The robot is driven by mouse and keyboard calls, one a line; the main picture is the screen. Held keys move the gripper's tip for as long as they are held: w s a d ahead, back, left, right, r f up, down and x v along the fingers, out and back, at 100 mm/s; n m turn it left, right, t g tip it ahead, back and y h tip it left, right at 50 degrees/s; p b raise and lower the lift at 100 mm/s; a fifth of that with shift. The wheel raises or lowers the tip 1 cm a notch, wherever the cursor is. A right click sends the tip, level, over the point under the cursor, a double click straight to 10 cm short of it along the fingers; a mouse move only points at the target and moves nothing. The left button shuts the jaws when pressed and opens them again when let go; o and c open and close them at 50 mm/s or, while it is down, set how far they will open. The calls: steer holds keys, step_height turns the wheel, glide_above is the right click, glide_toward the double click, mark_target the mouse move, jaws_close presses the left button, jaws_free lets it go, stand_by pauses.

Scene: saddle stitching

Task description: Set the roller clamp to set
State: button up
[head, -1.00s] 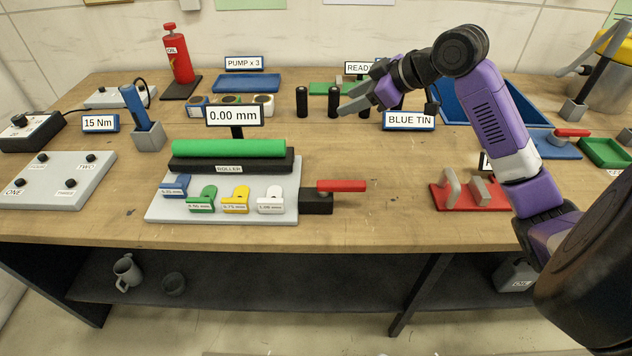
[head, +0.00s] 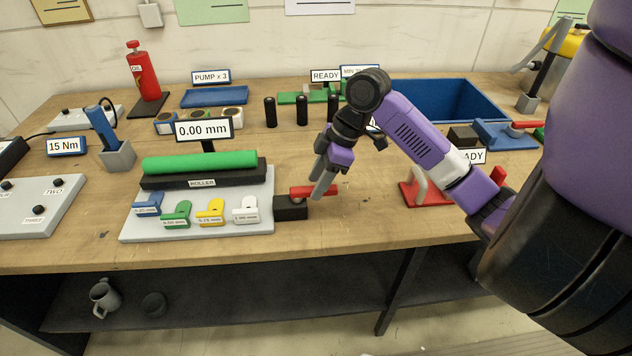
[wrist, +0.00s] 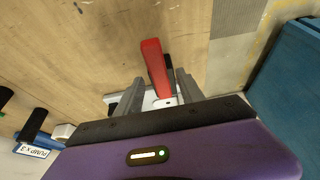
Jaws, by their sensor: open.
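The roller clamp has a red lever (head: 300,191) on a black block (head: 289,208) at the right edge of the grey roller plate (head: 262,222). The lever lies roughly flat and points right. My gripper (head: 322,188) is open, fingers pointing down at the lever and partly covering it in the head view. In the wrist view a red lever (wrist: 154,62) shows between and beyond my open fingers (wrist: 158,92). Whether the fingers touch it I cannot tell. The green roller (head: 200,161) bears the label ROLLER, and the display (head: 203,129) above reads 0.00 mm.
Blue, green, yellow and white gauges (head: 246,210) lie on the roller plate. Black cylinders (head: 301,111) stand behind. A red fixture (head: 412,195) is to the right, near my arm. The bench in front of the lever is clear.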

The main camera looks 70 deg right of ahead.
steer(key=shift+w+f, duration=0.15)
steer(key=shift+f, duration=0.3)
steer(key=shift+c, duration=0.3)
jaws_close()
stand_by(0.9)
